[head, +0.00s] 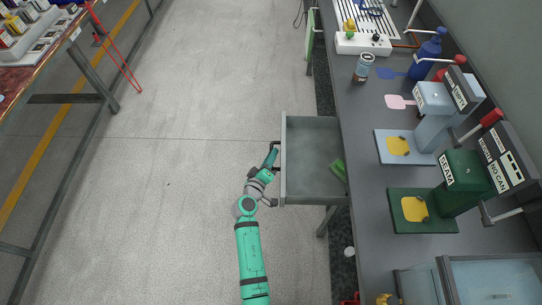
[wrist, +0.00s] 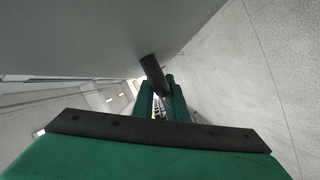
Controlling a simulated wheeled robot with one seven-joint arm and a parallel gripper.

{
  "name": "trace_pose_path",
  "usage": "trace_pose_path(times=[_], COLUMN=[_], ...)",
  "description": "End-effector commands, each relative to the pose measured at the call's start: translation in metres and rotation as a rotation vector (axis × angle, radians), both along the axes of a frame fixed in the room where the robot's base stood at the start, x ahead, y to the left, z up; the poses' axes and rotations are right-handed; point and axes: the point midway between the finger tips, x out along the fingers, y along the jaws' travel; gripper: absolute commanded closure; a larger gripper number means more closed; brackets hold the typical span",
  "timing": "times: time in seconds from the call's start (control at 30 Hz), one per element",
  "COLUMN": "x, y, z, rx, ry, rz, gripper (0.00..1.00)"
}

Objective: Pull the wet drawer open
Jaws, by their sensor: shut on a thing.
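A grey drawer (head: 308,183) stands pulled out from the left side of the dark bench, with its inside in view. No label on it can be read. My gripper (head: 273,156) is at the drawer's outer left face, shut on its dark handle (wrist: 152,70). In the wrist view the green fingers (wrist: 160,100) close around the handle, below the grey drawer front (wrist: 90,35). A green object (head: 339,170) lies inside the drawer near the bench edge.
The bench top (head: 375,215) carries a green seamer (head: 462,190), a pale blue seamer (head: 430,110), a can (head: 363,67) and blue bottles (head: 428,52). Open concrete floor (head: 190,130) lies left of the drawer. Another table (head: 45,75) stands at the far left.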

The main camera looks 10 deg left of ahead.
Motion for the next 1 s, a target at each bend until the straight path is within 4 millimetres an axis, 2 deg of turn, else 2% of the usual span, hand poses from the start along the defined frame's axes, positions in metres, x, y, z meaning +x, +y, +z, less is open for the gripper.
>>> trace_pose_path(times=[0.07,0.1,0.13,0.53,0.67,1.0], x=[0.001,0.001,0.001,-0.005,-0.022,-0.082], y=[0.001,0.001,0.001,0.002,0.005,0.012], z=[0.001,0.001,0.001,0.002,0.004,0.018], rx=[0.0,0.0,0.0,0.001,0.0,0.0], ry=[-0.002,-0.002,-0.002,-0.001,0.0,0.0], rz=[0.002,0.002,0.002,0.003,0.004,0.004], gripper=[1.0,0.85,0.8,0.8,0.8,0.8])
